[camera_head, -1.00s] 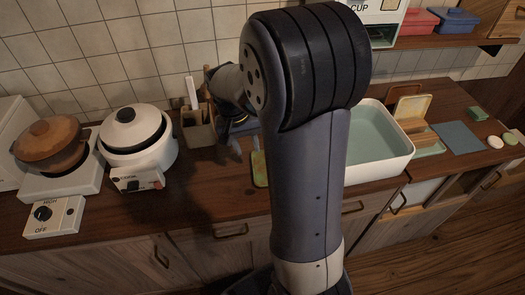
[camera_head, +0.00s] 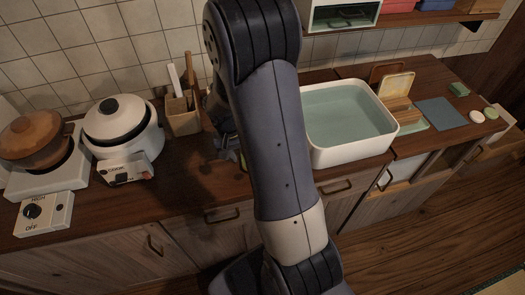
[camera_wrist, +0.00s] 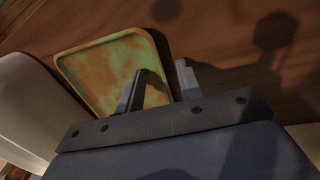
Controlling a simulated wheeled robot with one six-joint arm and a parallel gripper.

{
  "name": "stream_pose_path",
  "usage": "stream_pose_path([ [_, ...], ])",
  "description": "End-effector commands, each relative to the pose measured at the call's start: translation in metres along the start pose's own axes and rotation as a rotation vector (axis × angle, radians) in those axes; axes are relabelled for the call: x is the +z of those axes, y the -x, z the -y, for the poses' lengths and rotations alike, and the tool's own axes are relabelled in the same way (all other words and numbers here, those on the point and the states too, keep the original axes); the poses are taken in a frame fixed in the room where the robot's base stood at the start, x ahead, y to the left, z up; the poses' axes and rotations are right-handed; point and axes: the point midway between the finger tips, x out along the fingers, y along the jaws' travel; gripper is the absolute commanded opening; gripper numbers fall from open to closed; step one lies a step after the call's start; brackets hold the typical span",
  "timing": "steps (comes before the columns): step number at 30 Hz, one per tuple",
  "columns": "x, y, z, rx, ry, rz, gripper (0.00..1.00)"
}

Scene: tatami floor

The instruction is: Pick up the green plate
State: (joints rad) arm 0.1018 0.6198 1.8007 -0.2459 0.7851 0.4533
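The green plate (camera_wrist: 112,62) is square with rounded corners, a raised rim and orange-brown patches. In the wrist view it lies on the wooden counter, left of centre. My gripper (camera_wrist: 159,88) is open, with a clear gap between its fingers. The left finger overlaps the plate in the picture, and the right finger shows over bare wood beyond the plate's right edge. I cannot tell whether either finger touches it.
The white water basin (camera_head: 350,150) stands right of my arm. A utensil holder (camera_head: 183,117), a white cooker (camera_head: 122,135) and a brown pot (camera_head: 32,140) on a stove stand left. Farther right are upright plates (camera_head: 397,86) and a blue mat (camera_head: 441,113). The right-hand counter has free room.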

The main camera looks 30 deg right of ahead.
Motion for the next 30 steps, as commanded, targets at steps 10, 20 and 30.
stream_pose_path([
  [10,0.0,-0.0001,0.0001,0.0,0.0,0.0,0.23],
  [20,0.0003,-0.0004,0.0002,0.0,0.0,0.001,0.0],
  [30,0.0009,-0.0012,-0.0003,0.001,0.0,0.003,0.0],
])
